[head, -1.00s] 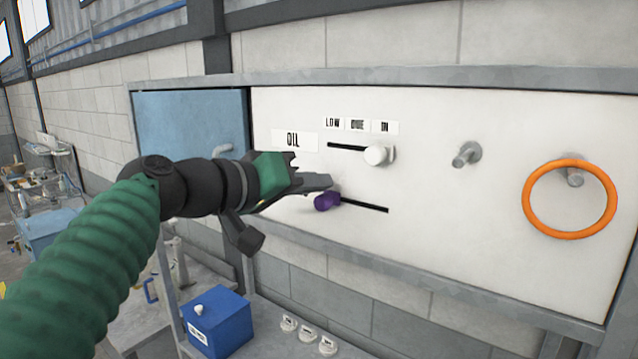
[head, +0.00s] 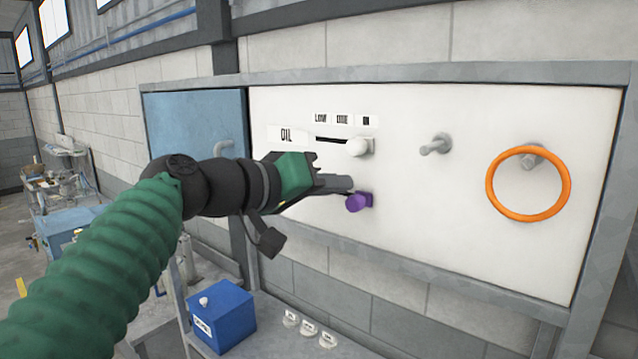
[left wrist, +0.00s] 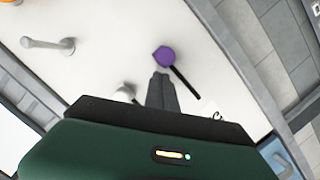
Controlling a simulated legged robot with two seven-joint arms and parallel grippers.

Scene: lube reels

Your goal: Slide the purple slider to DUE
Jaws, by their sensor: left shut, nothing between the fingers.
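The purple slider (head: 358,201) is a small knob on the lower slot of the white panel. In the left wrist view the purple slider (left wrist: 164,56) sits at one end of the dark slot (left wrist: 186,82), which runs from it toward the OIL-label side. My left gripper (head: 345,184) is shut and empty. Its fingertips are just left of the knob; I cannot tell whether they touch. A white slider (head: 357,147) stands at the upper slot's right end, roughly above the purple one. My right gripper is not in view.
A grey peg (head: 436,144) and an orange ring (head: 525,217) hanging on another peg stick out to the right. A blue cabinet door (head: 190,120) is on the left. A blue box (head: 222,318) and several small white labelled pieces (head: 309,327) are below.

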